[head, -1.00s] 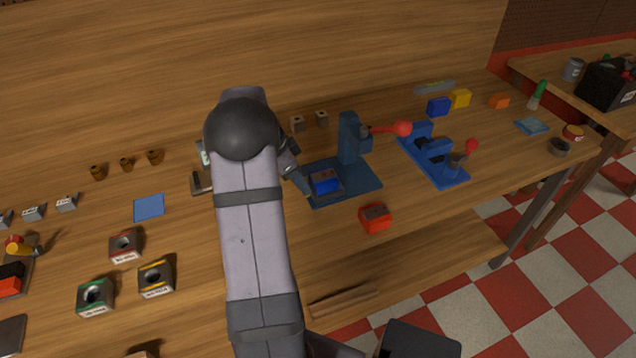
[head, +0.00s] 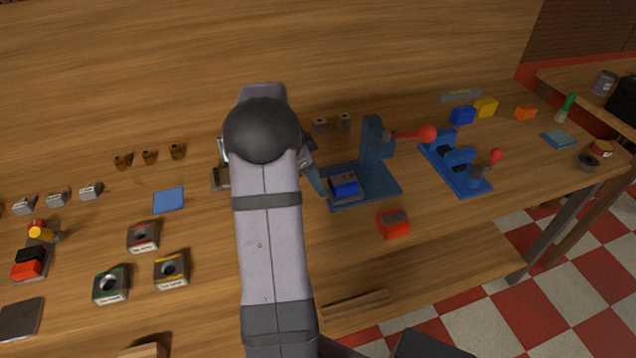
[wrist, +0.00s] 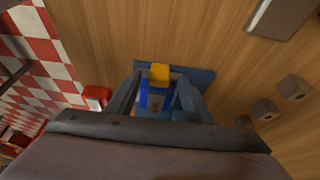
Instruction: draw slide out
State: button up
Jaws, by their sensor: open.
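A blue press-like fixture (head: 374,145) stands on a flat blue base plate (head: 378,190), with a red-knobbed lever on its right side. A blue block (head: 343,183) in a grey seat sits on the plate's left part. In the wrist view the blue block (wrist: 156,98) lies between my fingers, with a yellow piece (wrist: 160,73) at its far end. I cannot tell which part is the slide. My gripper (wrist: 158,100) is open, one finger on each side of the block; contact is unclear. In the head view my arm partly hides the gripper, left of the block.
A red block (head: 393,223) lies just in front of the plate. A second blue fixture (head: 455,165) with a red knob stands to the right. Small grey blocks (head: 332,123) stand behind.

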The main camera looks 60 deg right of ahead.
jog(key=shift+b+v, duration=0.55)
jog(key=shift+v, duration=2.25)
jog(key=shift+f, duration=0.1)
jog(key=w+a+f+n+t, duration=0.1)
jog(key=w+a+n, duration=0.1)
jog(key=a+n, duration=0.4)
jog(key=w+a+f+n+t+y, duration=0.1)
jog(key=a+n, duration=0.5)
jog(key=a, duration=0.9)
jog(key=w+a+f+n+t, duration=0.1)
jog(key=w+a+f+n, duration=0.2)
jog(key=a, duration=0.7)
jog(key=shift+w+a+n+y, duration=0.2)
jog(key=shift+w+n, duration=0.35)
jog(key=shift+n, duration=0.25)
jog(key=shift+w+a+n+y, duration=0.2)
jog(key=shift+w+n, duration=0.35)
jog(key=shift+n, duration=0.25)
jog(key=s+a+f+n, duration=0.1)
jog(key=s+a+n, duration=0.2)
jog(key=a, duration=0.3)
jog(key=s+a+f+n+y, duration=0.1)
jog(key=s+a+f+n, duration=0.1)
jog(key=s+a+n, duration=0.2)
jog(key=shift+a+f+n, duration=0.2)
jog(key=shift+a+n, duration=0.7)
jog(key=shift+a, duration=0.15)
